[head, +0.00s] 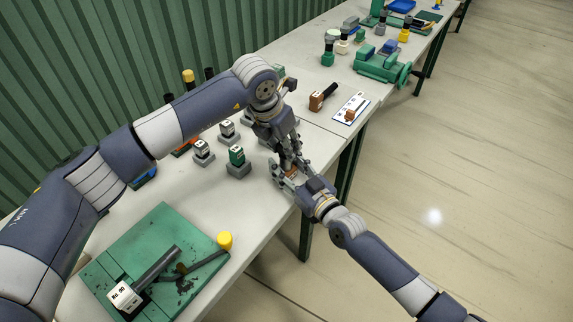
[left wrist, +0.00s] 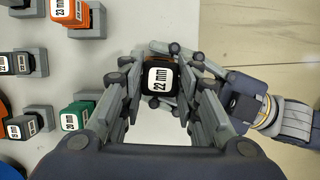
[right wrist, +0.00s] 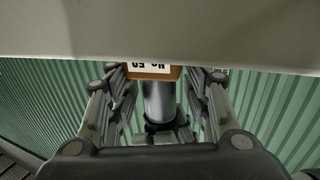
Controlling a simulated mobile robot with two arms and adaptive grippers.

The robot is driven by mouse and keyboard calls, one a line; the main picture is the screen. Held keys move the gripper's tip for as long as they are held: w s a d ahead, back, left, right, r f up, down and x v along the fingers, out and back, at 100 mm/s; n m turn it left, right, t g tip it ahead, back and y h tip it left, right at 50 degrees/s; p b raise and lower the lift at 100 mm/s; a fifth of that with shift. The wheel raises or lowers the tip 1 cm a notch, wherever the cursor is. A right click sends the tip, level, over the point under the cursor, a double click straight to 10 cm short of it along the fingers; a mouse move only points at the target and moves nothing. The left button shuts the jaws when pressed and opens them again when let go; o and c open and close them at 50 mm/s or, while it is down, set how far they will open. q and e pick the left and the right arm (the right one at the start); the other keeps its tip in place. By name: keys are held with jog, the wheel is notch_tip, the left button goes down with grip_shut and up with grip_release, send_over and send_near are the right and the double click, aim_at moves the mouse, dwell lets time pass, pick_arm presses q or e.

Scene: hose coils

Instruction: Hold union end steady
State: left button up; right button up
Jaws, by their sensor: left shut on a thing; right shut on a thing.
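My left gripper (head: 289,155) reaches down at the front edge of the table, and my right gripper (head: 293,181) meets it from the lower right. In the left wrist view the left fingers are shut around a dark piece with a white "22 mm" label (left wrist: 160,79). In the right wrist view the right fingers are shut around a grey metal cylinder (right wrist: 159,102) with a brown labelled block (right wrist: 153,71) at its upper end. The grippers hide most of both pieces in the head view. I cannot tell whether they are joined.
Labelled tools stand in grey holders, one of them green (head: 237,156), left of the grippers. A green mat (head: 160,225) with a dark tool and yellow cap lies at the near end. A green vise (head: 383,66) stands farther back. Open floor lies right of the table.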

pick_arm(q)
jog(key=shift+r, duration=0.4)
dwell(0.4)
jog(key=shift+r, duration=1.2)
pick_arm(e)
jog(key=shift+f, duration=0.1)
pick_arm(q)
jog(key=shift+r, duration=3.15)
jog(key=shift+r, duration=4.5)
grip_shut()
pick_arm(e)
jog(key=o, duration=1.5)
